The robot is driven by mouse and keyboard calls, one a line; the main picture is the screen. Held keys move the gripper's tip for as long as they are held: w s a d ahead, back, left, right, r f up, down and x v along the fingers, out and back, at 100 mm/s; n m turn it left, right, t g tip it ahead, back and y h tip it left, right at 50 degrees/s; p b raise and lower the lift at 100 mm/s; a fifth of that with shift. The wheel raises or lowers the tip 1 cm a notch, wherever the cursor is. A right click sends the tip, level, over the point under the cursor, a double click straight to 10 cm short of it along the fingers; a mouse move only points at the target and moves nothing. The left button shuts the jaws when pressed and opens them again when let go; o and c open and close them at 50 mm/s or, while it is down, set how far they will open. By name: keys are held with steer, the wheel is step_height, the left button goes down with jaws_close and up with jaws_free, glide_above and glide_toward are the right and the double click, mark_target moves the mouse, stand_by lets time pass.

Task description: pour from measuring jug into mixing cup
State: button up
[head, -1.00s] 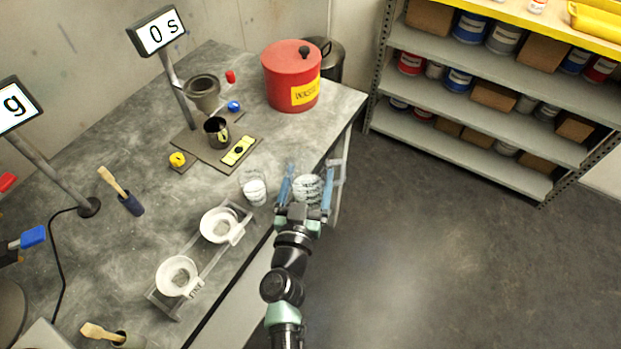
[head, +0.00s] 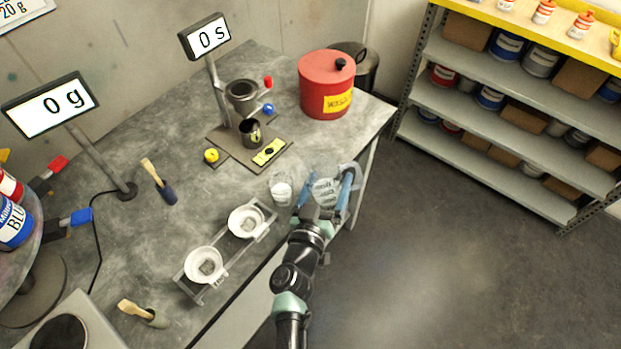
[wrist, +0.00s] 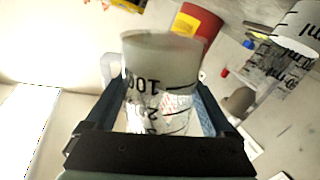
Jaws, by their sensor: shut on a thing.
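The measuring jug (head: 325,192) is clear with dark graduation marks and a handle at its side. My gripper (head: 327,186) is shut on it, one blue finger on either side, by the table's right front edge. In the wrist view the jug (wrist: 163,75) stands between my fingers (wrist: 155,110), its rim towards the top of the picture; its fill level is unclear. The mixing cup (head: 281,190), a clear graduated cup with whitish content low inside, stands on the table just left of the jug, apart from it. It also shows at the wrist view's upper right (wrist: 297,30).
Left of the cup, a clear rack (head: 210,282) holds two white filter funnels. The scale display (head: 52,103) reads 0 g. Open floor lies right.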

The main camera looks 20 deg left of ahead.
mark_target(314, 179)
stand_by(0.5)
steer(key=shift+w+a+p, duration=0.1)
steer(key=shift+a+p, duration=0.3)
steer(key=shift+a, duration=0.05)
steer(key=shift+a+f+n+p, duration=0.3)
steer(key=shift+a+n, duration=0.1)
steer(key=shift+a, duration=0.15)
steer(key=shift+a+f+n+p, duration=0.2)
steer(key=shift+a+f+n, duration=0.15)
steer(key=shift+a, duration=0.2)
steer(key=shift+w+r, duration=0.1)
steer(key=shift+r, duration=0.05)
steer(key=shift+a+r+n+p, duration=0.1)
steer(key=shift+n+p, duration=0.45)
steer(key=shift+p, duration=0.25)
steer(key=shift+a+n+p, duration=0.1)
steer(key=shift+n+p, duration=0.2)
steer(key=shift+f, duration=0.2)
steer(key=shift+r, duration=0.1)
